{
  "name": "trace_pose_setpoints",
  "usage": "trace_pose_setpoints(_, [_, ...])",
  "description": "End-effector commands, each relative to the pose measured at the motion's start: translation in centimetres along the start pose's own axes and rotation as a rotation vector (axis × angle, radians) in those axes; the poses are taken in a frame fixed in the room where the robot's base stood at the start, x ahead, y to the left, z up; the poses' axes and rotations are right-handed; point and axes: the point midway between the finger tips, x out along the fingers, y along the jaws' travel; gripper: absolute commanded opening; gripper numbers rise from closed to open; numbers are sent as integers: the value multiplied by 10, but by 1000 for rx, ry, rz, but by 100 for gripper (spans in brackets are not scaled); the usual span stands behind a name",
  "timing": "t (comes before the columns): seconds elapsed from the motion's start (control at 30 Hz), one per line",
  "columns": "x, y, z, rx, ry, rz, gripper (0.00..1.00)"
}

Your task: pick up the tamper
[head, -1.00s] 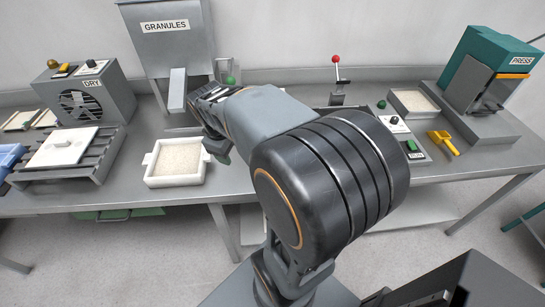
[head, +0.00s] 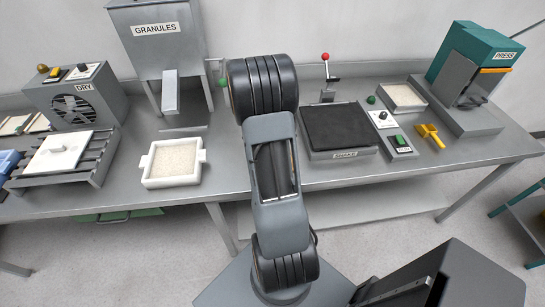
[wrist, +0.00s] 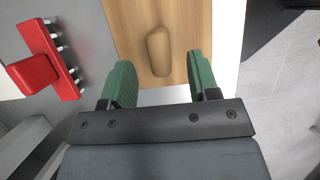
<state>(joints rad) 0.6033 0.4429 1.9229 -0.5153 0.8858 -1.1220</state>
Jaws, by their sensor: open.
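The wrist view shows a light wooden board (wrist: 127,30) with a rounded wooden handle (wrist: 158,52) standing on it, which looks like the tamper. My gripper (wrist: 160,70) is open, with its two green fingers apart and nothing between the pads that I can see gripped. The handle lies ahead of the gap between the fingers, roughly centred. I cannot tell how far below the fingers it is. The board runs out of the top of the picture. Neither the tamper nor my gripper shows in the head view.
A red tool with metal pins (wrist: 47,58) lies left of the board. In the head view, the bench holds a white tray of granules (head: 146,178), a granules hopper (head: 157,45), a drying rack (head: 97,172), a black shaker plate (head: 345,152) and a press (head: 475,65).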

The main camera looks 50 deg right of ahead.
Motion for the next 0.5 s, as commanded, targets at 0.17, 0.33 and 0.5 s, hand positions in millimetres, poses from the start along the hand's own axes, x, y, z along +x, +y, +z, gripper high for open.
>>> trace_pose_setpoints(0.17, [9, 0, 0, -1, 0, 0, 55])
trace_pose_setpoints(0.33, [27, 0, -2, -1, 1, -5, 55])
trace_pose_setpoints(0.5, [49, 1, -4, 0, 1, -3, 55])
